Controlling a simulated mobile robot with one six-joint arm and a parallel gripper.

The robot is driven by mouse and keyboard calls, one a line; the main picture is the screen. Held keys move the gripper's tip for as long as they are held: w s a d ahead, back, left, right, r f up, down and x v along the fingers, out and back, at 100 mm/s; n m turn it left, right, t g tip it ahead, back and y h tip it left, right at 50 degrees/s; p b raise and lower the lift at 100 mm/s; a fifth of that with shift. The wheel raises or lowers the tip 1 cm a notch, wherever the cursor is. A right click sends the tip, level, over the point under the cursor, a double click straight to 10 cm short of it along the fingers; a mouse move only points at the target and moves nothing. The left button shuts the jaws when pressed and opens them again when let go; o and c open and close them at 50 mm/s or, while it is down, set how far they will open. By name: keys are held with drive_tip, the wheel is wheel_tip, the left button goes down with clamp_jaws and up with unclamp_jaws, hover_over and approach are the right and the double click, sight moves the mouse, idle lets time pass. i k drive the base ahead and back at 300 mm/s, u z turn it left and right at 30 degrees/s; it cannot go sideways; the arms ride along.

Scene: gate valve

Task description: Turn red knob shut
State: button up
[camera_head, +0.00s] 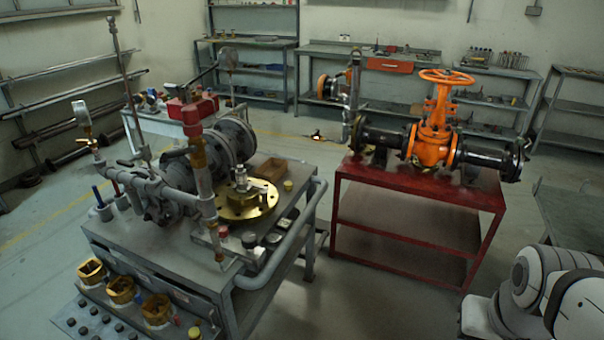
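An orange-red handwheel (447,77) tops an orange gate valve (432,135) on a dark horizontal pipe, on the red table at right. It looks level on its upright stem. A small red knob-like part (222,230) also shows at the front of the grey bench. I cannot tell for certain which of these is the red knob, or how far the valve is open. White rounded links of my arm (535,295) show at the lower right, well short of the valve. My gripper is not in view.
The red table (420,192) and the grey bench (190,265), crowded with pipes and gauges, stand with a floor gap between them. A grey table (575,215) is at the right edge. Shelves and a workbench (345,62) line the back wall.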

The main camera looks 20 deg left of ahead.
sight(224, 232)
drive_tip(key=u, duration=0.35)
drive_tip(key=i, duration=1.15)
drive_tip(key=u, duration=0.85)
drive_tip(key=k, duration=0.85)
drive_tip(key=u, duration=0.15)
drive_tip(key=i, duration=0.9)
drive_tip(key=z, duration=0.1)
